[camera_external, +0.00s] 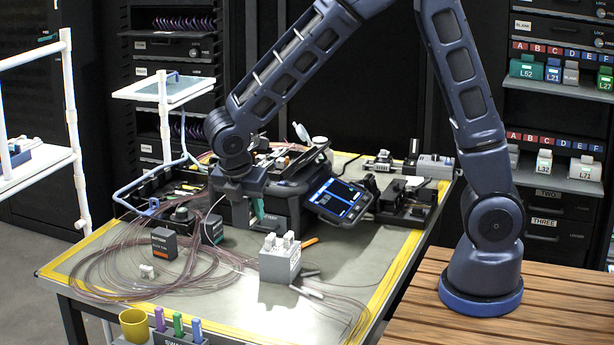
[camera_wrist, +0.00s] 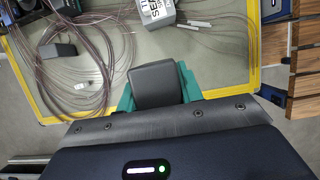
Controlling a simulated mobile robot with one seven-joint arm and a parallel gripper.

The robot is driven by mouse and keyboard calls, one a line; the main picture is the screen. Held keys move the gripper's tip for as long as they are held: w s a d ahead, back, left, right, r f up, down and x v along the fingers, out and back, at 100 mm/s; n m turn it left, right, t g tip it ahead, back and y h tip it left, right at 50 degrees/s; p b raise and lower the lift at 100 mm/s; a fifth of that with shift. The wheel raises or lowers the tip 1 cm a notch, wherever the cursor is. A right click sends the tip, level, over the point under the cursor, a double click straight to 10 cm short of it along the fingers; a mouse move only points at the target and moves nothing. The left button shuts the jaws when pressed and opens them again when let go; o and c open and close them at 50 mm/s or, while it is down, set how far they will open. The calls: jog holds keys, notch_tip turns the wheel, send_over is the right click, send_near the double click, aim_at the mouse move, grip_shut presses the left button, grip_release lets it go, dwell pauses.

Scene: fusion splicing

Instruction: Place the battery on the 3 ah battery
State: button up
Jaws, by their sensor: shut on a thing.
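My gripper (camera_external: 249,211) is over the table, just in front of the fusion splicer. In the wrist view its teal fingers are shut on a dark grey block (camera_wrist: 155,87), which appears to be the battery. A dark battery with an orange stripe (camera_external: 164,243) stands upright on the left of the table. Another dark battery-like block (camera_external: 212,230) stands between it and my gripper. One dark block (camera_wrist: 58,50) shows on the table at the left of the wrist view. I cannot tell which is the 3 Ah battery, as the small print is unreadable.
A grey box with white pieces on top (camera_external: 280,260) stands right of the batteries. The splicer with its lit screen (camera_external: 338,199) is behind. Loose fibre coils (camera_external: 110,268) spread around the batteries. A yellow cup (camera_external: 134,325) and marker rack stand at the front edge.

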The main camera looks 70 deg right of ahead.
jog(key=w+d+r, duration=0.3)
jog(key=w+d, duration=0.6)
jog(key=w, duration=0.4)
notch_tip(320, 180, up, 3)
send_over(212, 218)
notch_tip(212, 218, down, 20)
jog(key=shift+r, duration=0.2)
jog(key=shift+f, duration=0.1)
jog(key=o, duration=1.2)
jog(key=shift+c, duration=0.2)
